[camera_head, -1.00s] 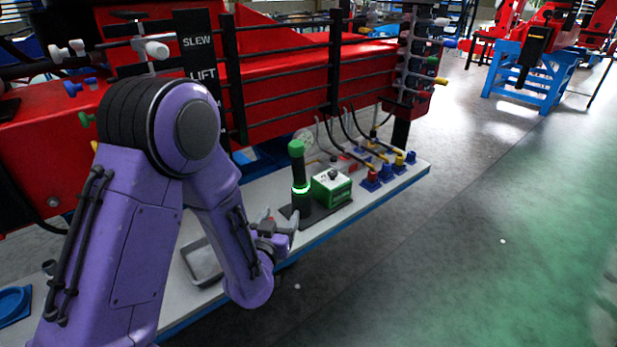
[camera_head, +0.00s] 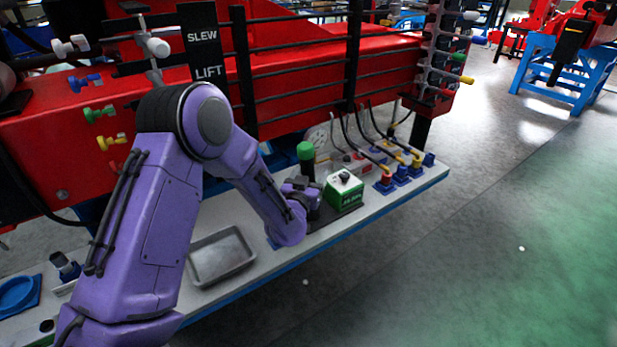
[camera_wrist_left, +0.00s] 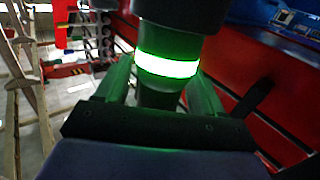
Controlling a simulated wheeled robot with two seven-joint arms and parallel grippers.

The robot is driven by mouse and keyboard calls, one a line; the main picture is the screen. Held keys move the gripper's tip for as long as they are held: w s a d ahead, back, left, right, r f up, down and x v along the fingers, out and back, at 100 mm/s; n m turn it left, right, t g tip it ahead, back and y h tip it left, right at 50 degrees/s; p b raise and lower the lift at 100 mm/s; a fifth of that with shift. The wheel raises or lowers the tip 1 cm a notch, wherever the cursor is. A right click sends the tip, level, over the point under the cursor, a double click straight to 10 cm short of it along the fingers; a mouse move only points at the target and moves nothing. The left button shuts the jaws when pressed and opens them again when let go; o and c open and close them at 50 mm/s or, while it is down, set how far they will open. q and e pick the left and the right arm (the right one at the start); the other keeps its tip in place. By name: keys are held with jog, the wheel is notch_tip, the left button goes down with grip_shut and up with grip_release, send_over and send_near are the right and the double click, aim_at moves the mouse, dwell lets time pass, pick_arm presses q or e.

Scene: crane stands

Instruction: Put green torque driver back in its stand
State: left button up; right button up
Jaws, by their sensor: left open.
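The green torque driver (camera_head: 306,152) stands upright on a dark base beside a green box (camera_head: 344,190) in the head view; my gripper hides its lower part. My left gripper (camera_head: 309,190) is at the driver's middle. In the left wrist view, its two fingers (camera_wrist_left: 161,78) are open, one on each side of the driver's dark shaft, just below the glowing ring (camera_wrist_left: 167,65). Whether either finger touches the shaft I cannot tell. My right gripper is not in view.
A grey metal tray (camera_head: 222,257) lies on the pale bench (camera_head: 283,246), left of the driver. Blue blocks with yellow and red fittings (camera_head: 401,172) stand to the right. The red crane beam (camera_head: 300,80) and black rails run behind. Open floor lies in front.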

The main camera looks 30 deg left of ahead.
pick_arm(q)
grip_shut()
